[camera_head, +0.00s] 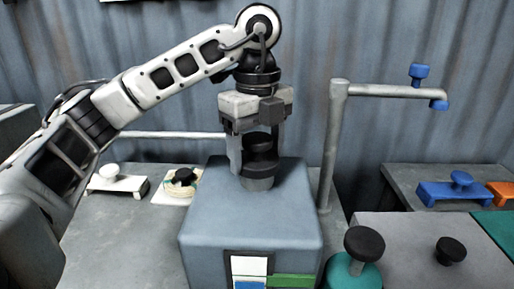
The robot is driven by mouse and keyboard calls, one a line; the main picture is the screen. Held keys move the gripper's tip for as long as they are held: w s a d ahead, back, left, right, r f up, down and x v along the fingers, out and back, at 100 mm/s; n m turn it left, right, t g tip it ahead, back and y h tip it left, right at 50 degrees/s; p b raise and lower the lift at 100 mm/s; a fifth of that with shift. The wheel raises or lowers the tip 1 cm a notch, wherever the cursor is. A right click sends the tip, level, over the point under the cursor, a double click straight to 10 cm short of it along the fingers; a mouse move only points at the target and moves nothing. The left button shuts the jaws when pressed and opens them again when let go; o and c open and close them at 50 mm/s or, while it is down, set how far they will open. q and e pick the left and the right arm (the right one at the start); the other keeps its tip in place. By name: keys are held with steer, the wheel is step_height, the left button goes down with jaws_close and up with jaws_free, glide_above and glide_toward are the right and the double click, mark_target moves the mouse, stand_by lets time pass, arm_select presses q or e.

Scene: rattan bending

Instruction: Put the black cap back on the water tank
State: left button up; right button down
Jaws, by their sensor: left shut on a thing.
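The water tank is the large blue-grey box (250,220) at the middle of the table, with a short grey round neck (258,183) on its top. My left gripper (256,158) comes down from above, over the neck. It is shut on the black cap (262,148), which sits between the fingers. The cap is directly over the neck and looks upright. I cannot tell whether it is seated on the neck or just above it. My right gripper is not in view.
A grey post (336,140) with a side arm stands close right of the tank. A teal container with a black knob (364,243) is at the front right. A white knobbed piece (118,182) lies at left. Another black knob (451,250) sits on the right grey surface.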

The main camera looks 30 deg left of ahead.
mark_target(257, 137)
arm_select(q)
steer(key=shift+f+b, duration=0.5)
steer(key=shift+f, duration=0.2)
stand_by(0.5)
steer(key=o, duration=1.1)
steer(key=shift+o, duration=0.3)
steer(key=shift+r, duration=0.15)
steer(key=shift+r+p, duration=2.2)
steer(key=shift+r, duration=1.65)
